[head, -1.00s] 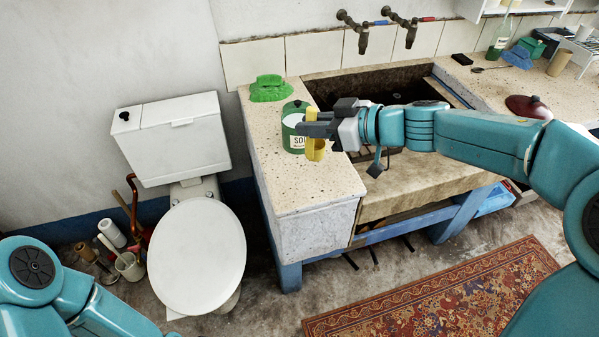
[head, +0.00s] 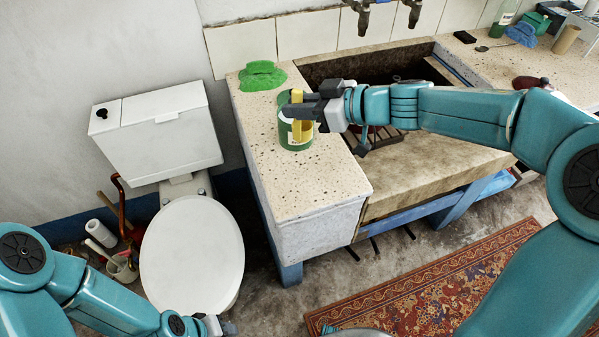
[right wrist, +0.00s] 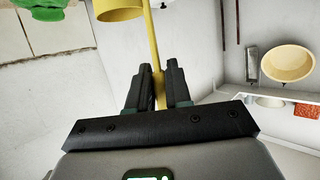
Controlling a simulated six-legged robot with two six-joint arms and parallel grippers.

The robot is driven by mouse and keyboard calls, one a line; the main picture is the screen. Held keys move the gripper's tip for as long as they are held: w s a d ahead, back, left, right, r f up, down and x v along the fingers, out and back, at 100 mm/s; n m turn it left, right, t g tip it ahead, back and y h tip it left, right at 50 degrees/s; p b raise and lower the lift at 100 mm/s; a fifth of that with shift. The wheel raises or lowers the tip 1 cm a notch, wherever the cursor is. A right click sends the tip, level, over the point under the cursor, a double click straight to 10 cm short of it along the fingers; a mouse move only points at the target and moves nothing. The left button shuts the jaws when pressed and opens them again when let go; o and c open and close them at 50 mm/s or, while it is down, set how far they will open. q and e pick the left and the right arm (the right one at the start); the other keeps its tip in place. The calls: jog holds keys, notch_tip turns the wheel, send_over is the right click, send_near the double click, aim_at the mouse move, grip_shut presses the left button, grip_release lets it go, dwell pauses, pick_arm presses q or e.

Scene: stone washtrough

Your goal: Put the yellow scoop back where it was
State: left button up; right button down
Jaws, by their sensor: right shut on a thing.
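My right gripper (head: 301,110) is shut on the handle of the yellow scoop (head: 302,130). In the right wrist view, the handle runs between the fingers (right wrist: 157,88) and the scoop's round bowl (right wrist: 119,9) shows at the top edge. A green tin (head: 284,133) with a white label stands upright on the stone ledge. In the head view the scoop and fingers overlap the tin and cover part of its rim and label. I cannot tell whether the scoop touches the tin. My left gripper (head: 228,328) is low, near the toilet, and too small to read.
A green cloth (head: 262,75) lies on the ledge (head: 300,190) behind the tin. The stone trough basin (head: 425,160) is to the right, with taps above. A white toilet (head: 194,255) stands left. The front of the ledge is clear.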

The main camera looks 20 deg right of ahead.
notch_tip(320, 180, down, 17)
jog(key=b, duration=0.6)
jog(key=shift+s+f, duration=0.2)
jog(key=shift+s, duration=0.05)
jog(key=c, duration=1.1)
grip_release()
jog(key=shift+a+r, duration=0.1)
jog(key=shift+o, duration=0.2)
jog(key=p+v, duration=0.2)
jog(key=v, duration=1)
